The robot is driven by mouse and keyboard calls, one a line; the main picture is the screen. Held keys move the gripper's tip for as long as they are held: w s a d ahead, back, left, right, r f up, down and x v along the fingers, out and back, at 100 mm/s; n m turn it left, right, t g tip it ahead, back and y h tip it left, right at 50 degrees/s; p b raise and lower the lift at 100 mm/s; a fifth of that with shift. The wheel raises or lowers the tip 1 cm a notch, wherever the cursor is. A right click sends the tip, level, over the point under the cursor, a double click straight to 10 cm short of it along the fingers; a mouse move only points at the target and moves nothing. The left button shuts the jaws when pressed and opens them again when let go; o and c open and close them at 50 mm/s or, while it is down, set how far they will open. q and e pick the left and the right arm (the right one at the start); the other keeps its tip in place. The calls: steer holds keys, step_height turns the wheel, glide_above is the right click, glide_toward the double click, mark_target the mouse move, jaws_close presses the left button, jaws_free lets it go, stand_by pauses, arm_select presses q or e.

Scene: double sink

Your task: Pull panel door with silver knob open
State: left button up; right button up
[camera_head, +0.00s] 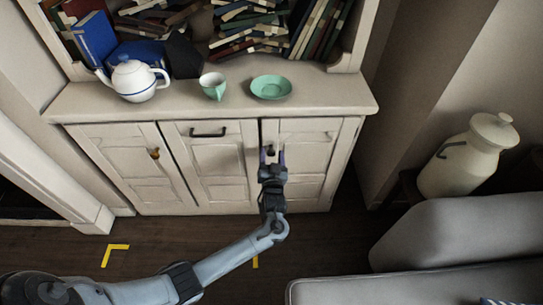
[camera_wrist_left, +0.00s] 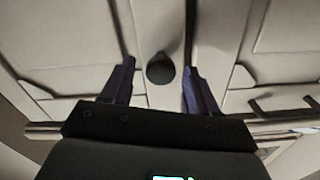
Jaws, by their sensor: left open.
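The cream cabinet (camera_head: 220,180) has three front panels. The right panel door (camera_head: 310,150) carries a small round knob (camera_wrist_left: 160,68), which looks dark grey in the left wrist view. A dark line runs along this door's left edge; it looks shut or nearly so. My left gripper (camera_head: 271,158) is at the upper left of this door. Its purple fingers (camera_wrist_left: 158,78) are open, one on each side of the knob, with a gap on both sides. In the head view the gripper partly hides the knob. My right gripper is out of view.
The left door has a brass knob (camera_head: 154,153); the middle panel has a black bar handle (camera_head: 208,133). A teapot (camera_head: 136,80), a green cup (camera_head: 213,86) and a green saucer (camera_head: 271,87) stand on the cabinet top. A grey sofa (camera_head: 450,240) is at the lower right.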

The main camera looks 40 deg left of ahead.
arm_select(q)
steer(key=shift+x, duration=0.9)
steer(key=shift+s, duration=0.1)
jaws_close()
